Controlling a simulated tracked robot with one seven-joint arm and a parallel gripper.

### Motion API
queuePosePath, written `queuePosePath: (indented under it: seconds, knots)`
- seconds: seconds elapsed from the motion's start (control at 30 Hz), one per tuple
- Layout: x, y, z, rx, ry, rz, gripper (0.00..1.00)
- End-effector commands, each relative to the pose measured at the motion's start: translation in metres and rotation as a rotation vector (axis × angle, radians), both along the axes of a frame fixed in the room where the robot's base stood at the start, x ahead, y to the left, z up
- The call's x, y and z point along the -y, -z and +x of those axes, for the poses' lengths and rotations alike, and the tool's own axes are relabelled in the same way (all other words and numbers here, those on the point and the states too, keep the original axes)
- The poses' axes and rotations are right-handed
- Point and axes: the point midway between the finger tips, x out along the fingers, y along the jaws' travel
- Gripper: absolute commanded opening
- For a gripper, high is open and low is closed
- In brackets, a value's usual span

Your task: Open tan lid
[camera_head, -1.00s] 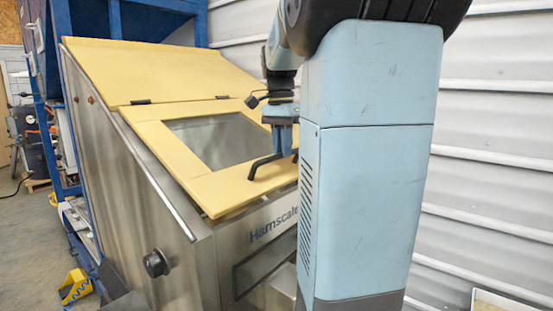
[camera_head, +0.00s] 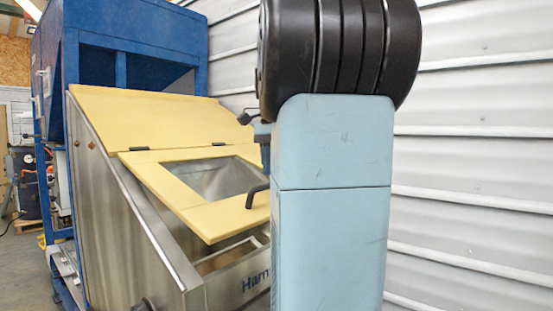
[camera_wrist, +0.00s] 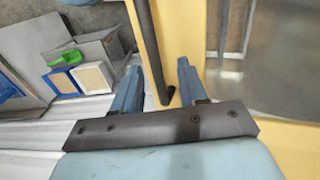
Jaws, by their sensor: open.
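The tan lid (camera_head: 180,188) is a yellowish panel with a window, hinged to a fixed tan panel behind it. It is tilted up part way, and a gap shows under its front edge in the head view. A bent black handle (camera_head: 257,191) sits near its front edge. In the wrist view, the handle (camera_wrist: 149,55) runs between the fingers of my gripper (camera_wrist: 158,68); the lid (camera_wrist: 180,35) lies beyond. My gripper is open, with a finger on either side of the handle; contact is unclear. In the head view my arm hides most of the gripper.
The steel hopper (camera_head: 105,210) stands under the lid, with a blue frame (camera_head: 130,60) behind it. A ribbed white wall (camera_head: 470,150) is on the right.

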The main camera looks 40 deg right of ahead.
Motion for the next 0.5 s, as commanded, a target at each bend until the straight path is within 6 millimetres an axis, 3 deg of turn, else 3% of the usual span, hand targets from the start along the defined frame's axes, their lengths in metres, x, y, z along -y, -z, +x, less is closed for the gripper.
queuePosePath:
  seconds: [0.17,0.5]
  knots:
    - [0.0,-0.014,0.002,0.002,0.0,-0.002,0.42]
    - [-0.001,-0.078,0.008,0.002,-0.002,-0.001,0.42]
